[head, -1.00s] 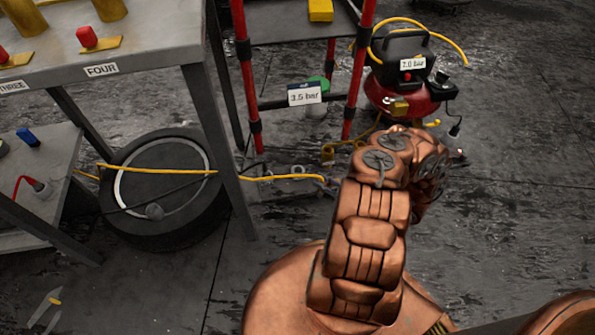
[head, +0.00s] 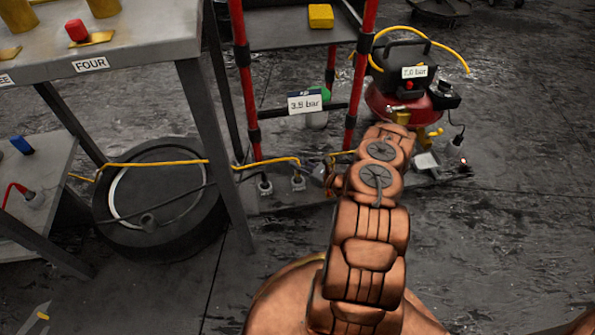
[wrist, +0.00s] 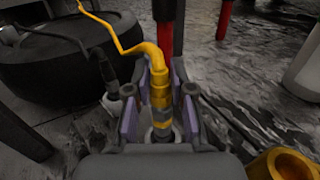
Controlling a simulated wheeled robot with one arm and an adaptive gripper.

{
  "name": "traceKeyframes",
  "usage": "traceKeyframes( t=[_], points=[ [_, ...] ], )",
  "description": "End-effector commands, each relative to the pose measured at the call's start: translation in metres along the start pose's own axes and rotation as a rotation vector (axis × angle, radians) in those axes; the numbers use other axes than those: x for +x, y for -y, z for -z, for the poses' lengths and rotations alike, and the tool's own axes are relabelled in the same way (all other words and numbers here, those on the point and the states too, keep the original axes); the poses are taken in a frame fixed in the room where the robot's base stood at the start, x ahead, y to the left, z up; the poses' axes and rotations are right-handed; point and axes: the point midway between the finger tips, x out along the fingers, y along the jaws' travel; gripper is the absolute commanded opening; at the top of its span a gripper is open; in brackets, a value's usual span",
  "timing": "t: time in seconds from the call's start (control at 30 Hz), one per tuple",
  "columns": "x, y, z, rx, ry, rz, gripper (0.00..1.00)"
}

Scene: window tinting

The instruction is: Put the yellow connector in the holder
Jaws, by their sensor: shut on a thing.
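In the wrist view my gripper (wrist: 160,112) is shut on the yellow connector (wrist: 159,84), which stands roughly upright between the purple-lined fingers. A yellow hose (wrist: 121,48) runs from its top. Its lower end is grey with a yellow band, and a pale ring shows around or below it; I cannot tell whether they touch. In the head view my gripper (head: 322,173) is small and partly hidden by my arm. Pale ring-like sockets (head: 298,182), perhaps the holder, sit low at the base of the red-post rack, left of my gripper.
A black tyre (head: 160,200) lies under the workbench (head: 130,50) at left. Red rack posts (head: 245,85) stand behind my gripper. The lower-right floor is open.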

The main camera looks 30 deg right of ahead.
Motion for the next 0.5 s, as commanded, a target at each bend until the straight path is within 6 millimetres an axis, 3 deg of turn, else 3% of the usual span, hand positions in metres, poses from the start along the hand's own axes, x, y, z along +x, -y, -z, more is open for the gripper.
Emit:
traceKeyframes(
  t=[0.23,0.5],
  points=[
    [0.001,0.000,0.034,0.001,0.000,-0.002,0.00],
    [0.002,0.000,0.035,0.001,0.001,-0.001,0.00]
  ],
)
